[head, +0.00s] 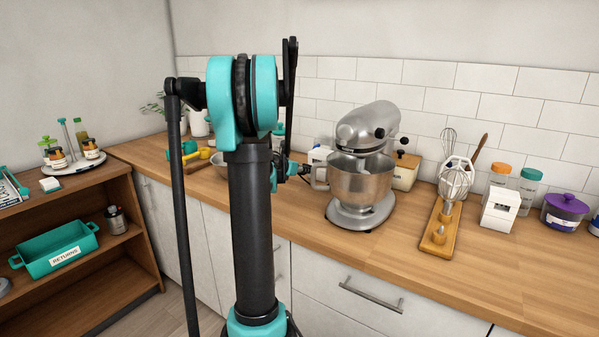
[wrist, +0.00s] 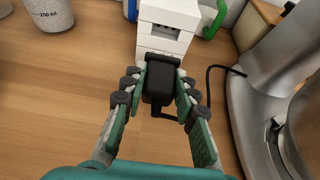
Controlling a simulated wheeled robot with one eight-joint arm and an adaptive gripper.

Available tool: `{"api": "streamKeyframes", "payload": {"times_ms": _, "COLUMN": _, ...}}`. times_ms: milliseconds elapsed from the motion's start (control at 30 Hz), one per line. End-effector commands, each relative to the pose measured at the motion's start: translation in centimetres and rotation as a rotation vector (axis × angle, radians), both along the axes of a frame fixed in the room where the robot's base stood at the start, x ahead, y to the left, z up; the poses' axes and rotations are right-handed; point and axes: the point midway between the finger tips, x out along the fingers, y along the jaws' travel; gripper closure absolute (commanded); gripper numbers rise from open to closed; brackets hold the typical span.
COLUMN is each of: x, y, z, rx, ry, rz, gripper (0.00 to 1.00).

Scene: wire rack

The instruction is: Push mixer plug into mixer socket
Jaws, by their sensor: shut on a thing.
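My gripper (wrist: 158,97) is shut on the black mixer plug (wrist: 158,83), one finger on each side of it. The plug points at the white socket box (wrist: 168,28), which has dark slots in its face. The plug's front end is at the near side of the box; I cannot tell whether it touches or enters it. In the head view my gripper (head: 291,171) is partly hidden behind my arm, left of the silver mixer (head: 362,170). The white box (head: 320,154) shows just behind it.
The mixer's metal base (wrist: 257,85) stands close on the right in the wrist view, with a black cord (wrist: 211,77) beside it. A green looped thing (wrist: 214,20) is right of the box.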

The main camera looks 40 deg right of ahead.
Motion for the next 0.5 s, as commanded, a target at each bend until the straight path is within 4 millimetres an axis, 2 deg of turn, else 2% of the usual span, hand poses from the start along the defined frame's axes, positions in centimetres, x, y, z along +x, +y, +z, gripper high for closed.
{"api": "streamKeyframes", "payload": {"times_ms": 500, "x": 0.8, "y": -2.7, "z": 0.0, "rx": 0.000, "ry": -0.001, "rz": 0.000, "gripper": 1.00}}
